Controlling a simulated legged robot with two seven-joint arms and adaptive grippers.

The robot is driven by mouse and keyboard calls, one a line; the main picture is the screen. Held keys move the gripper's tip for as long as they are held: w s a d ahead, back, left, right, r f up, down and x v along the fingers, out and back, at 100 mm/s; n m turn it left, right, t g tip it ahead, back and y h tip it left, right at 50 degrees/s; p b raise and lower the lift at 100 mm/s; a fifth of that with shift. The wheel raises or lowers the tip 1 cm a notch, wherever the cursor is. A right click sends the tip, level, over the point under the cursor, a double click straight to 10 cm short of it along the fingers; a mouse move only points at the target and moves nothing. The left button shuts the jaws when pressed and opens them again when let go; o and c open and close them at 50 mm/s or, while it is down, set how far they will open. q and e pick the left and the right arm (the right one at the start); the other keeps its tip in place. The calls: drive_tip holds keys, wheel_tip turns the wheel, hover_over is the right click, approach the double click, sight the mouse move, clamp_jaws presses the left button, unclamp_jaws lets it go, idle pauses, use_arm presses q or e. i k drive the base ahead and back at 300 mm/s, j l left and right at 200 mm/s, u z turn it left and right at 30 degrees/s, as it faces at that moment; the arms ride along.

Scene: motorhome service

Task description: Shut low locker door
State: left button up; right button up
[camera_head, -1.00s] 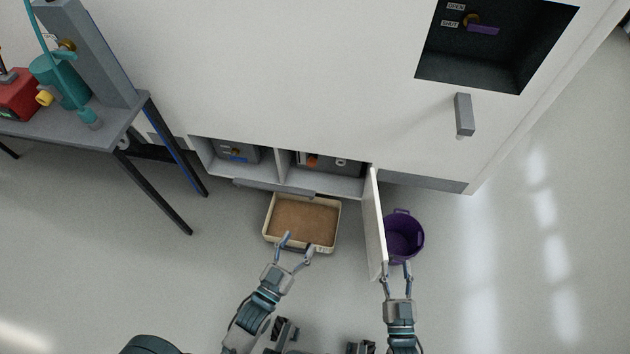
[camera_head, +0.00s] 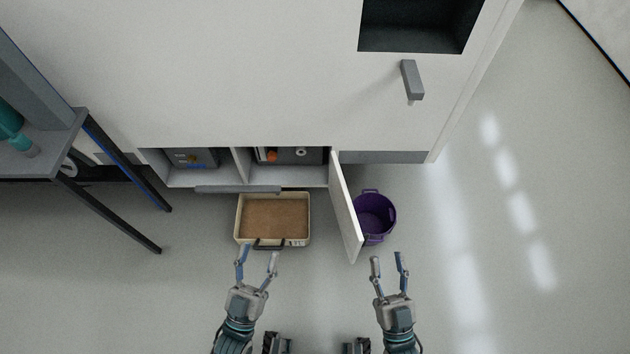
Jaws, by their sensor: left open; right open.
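The low locker door (camera_head: 346,208) is a white panel hinged at the right side of the low locker (camera_head: 240,165). It stands wide open, sticking out from the wall toward me. The locker has two compartments with things inside. My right gripper (camera_head: 388,262) is open and empty, just right of and nearer to me than the door's free end; it looks apart from the door. My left gripper (camera_head: 258,256) is open, at the near edge of a tan tray (camera_head: 238,215) on the floor, close to its dark handle (camera_head: 270,245), and holds nothing.
A purple bucket (camera_head: 376,215) stands on the floor just right of the door. The tray sits in front of the locker, left of the door. A grey table (camera_head: 45,150) with dark legs is at the left. A grey handle (camera_head: 411,80) juts from the wall. The right floor is clear.

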sight(352, 236)
drive_tip(key=l+u, duration=0.2)
drive_tip(key=l, duration=0.25)
drive_tip(key=l+u, duration=0.15)
drive_tip(key=l, duration=0.3)
drive_tip(key=l+u, duration=0.2)
drive_tip(key=l, duration=0.25)
drive_tip(key=k+l+u, duration=0.15)
drive_tip(key=l, duration=0.25)
drive_tip(key=k+l+u, duration=0.2)
drive_tip(key=l, duration=0.25)
drive_tip(key=l+u, duration=0.15)
drive_tip(key=l, duration=0.3)
drive_tip(key=k+l+z, duration=0.1)
drive_tip(key=z, duration=0.3)
drive_tip(key=l+z, duration=0.1)
drive_tip(key=z, duration=0.25)
drive_tip(key=k+l, duration=0.05)
